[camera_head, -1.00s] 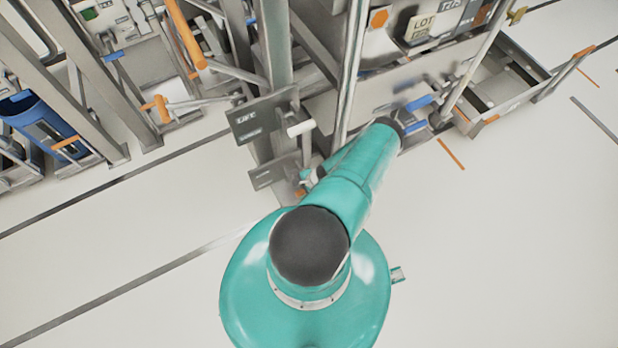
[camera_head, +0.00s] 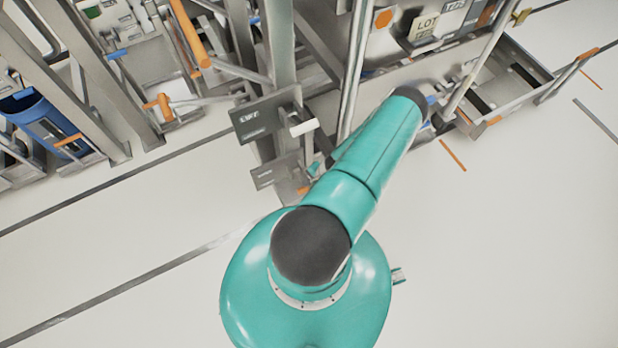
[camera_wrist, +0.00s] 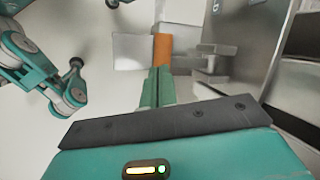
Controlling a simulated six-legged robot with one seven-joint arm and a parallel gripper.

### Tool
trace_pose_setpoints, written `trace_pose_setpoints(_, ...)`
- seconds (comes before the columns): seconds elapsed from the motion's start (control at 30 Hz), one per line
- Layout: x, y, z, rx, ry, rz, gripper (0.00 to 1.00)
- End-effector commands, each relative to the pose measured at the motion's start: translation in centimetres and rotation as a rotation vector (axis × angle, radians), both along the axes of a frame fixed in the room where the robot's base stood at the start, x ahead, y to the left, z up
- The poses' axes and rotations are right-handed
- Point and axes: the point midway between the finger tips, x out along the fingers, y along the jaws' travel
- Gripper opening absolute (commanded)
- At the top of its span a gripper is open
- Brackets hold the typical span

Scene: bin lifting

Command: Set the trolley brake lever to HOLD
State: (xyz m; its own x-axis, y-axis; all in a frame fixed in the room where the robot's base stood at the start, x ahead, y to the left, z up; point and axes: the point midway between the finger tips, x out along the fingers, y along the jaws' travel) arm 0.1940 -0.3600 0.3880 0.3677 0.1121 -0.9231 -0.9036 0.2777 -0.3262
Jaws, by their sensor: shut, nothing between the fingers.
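My gripper (camera_wrist: 157,88) is shut and empty, its two teal fingers side by side in the wrist view. Just beyond the fingertips is an orange grip (camera_wrist: 162,48), which may be the brake lever's; I cannot tell whether the fingers touch it. A small orange part (camera_head: 303,189) also shows in the head view, beside a small grey plate (camera_head: 276,172) whose lettering is too small to read. In the wrist view a pale grey plate (camera_wrist: 132,50) stands left of the grip. The HOLD marking is not readable. My arm hides most of the gripper in the head view.
A dark LIFT plate (camera_head: 262,117) with a white-ended handle (camera_head: 303,127) sits above the small plate. Metal posts (camera_head: 355,65) rise close by. An open grey tray (camera_head: 508,85) is at the upper right and a blue bin (camera_head: 40,125) at the left. The foreground floor is clear.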

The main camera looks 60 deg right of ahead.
Motion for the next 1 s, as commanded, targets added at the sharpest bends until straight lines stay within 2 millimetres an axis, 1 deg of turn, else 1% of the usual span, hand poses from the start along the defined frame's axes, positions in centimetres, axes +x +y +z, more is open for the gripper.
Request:
trace_pose_setpoints(0.03, -0.1, 0.2, 1.2, -0.084, 0.027, 0.138, 0.0)
trace_pose_setpoints(0.07, -0.2, 0.3, 1.9, -0.143, 0.043, 0.233, 0.0)
trace_pose_setpoints(0.1, -0.3, 0.4, 3.0, -0.226, 0.062, 0.366, 0.0)
trace_pose_setpoints(0.17, -0.4, 0.5, 4.8, -0.348, 0.084, 0.564, 0.0)
trace_pose_setpoints(0.2, -0.3, 0.7, 6.0, -0.424, 0.095, 0.685, 0.0)
trace_pose_setpoints(0.3, 0.1, 1.0, 8.9, -0.582, 0.108, 0.931, 0.0)
trace_pose_setpoints(0.4, 0.5, 1.3, 10.6, -0.678, 0.112, 1.074, 0.0)
trace_pose_setpoints(0.47, 0.7, 1.3, 11.1, -0.705, 0.112, 1.112, 0.0)
trace_pose_setpoints(0.57, 0.9, 1.2, 10.7, -0.714, 0.112, 1.124, 0.0)
trace_pose_setpoints(0.67, 1.2, 1.0, 9.7, -0.712, 0.111, 1.122, 0.0)
trace_pose_setpoints(1.0, 3.0, -0.2, 4.1, -0.709, 0.111, 1.117, 0.0)
